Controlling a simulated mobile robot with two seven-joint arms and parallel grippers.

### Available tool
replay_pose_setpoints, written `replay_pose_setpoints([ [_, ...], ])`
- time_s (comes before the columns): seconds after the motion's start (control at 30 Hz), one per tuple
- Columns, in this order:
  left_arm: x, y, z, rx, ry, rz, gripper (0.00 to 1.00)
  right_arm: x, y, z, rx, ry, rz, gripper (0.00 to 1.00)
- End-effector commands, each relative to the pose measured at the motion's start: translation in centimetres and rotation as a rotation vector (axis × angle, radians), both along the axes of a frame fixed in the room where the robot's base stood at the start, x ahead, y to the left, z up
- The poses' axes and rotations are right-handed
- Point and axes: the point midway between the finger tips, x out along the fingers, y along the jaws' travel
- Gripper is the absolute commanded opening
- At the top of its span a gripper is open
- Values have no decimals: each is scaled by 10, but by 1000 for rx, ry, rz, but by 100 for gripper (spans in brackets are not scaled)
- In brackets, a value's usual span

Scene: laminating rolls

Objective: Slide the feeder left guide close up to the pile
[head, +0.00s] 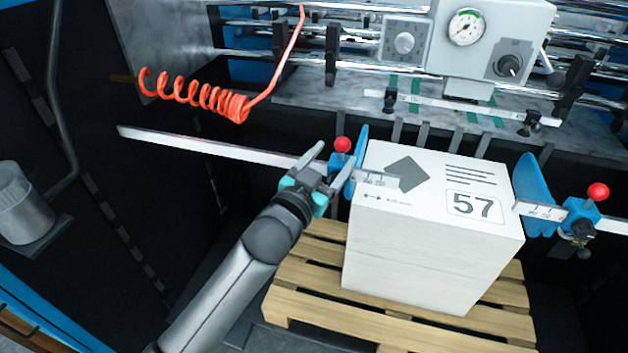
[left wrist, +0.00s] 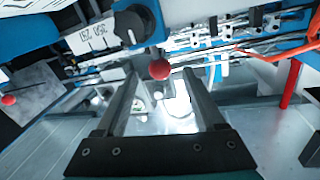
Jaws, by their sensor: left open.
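The feeder left guide is a blue plate (head: 361,145) on a long white rail, topped by a red ball knob (head: 342,144). It stands at the left side of the pile (head: 430,245), a white stack marked 57. From this angle I cannot tell whether the plate touches the pile. My left gripper (head: 331,158) is open at the guide, its fingers near the red knob. In the left wrist view the red knob (left wrist: 159,69) shows between the two open fingers, with a black knob (left wrist: 133,24) above it. My right gripper is not in view.
The pile stands on a wooden pallet (head: 300,282). The right guide (head: 535,190), with its own red knob (head: 598,192), is at the pile's right. The white rail (head: 215,147) runs left. A gauge panel (head: 470,45) and a coiled red hose (head: 205,97) are above.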

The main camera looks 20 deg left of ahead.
Motion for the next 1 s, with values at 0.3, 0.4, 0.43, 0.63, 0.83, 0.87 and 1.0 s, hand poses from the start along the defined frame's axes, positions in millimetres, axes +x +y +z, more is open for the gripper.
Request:
replay_pose_setpoints([
  [0.3,-51,12,-2,0,3,0,71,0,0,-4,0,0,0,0],
  [0.4,-60,14,-1,0,3,1,71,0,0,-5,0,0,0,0],
  [0.43,-62,15,-1,0,2,0,71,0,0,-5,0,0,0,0],
  [0.63,-69,16,0,0,1,0,71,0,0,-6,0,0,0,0],
  [0.83,-69,16,0,0,1,0,71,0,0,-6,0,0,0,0],
  [0.87,-69,16,0,0,1,0,71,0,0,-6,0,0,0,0],
  [1.0,-69,16,0,0,1,0,71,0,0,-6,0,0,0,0],
])
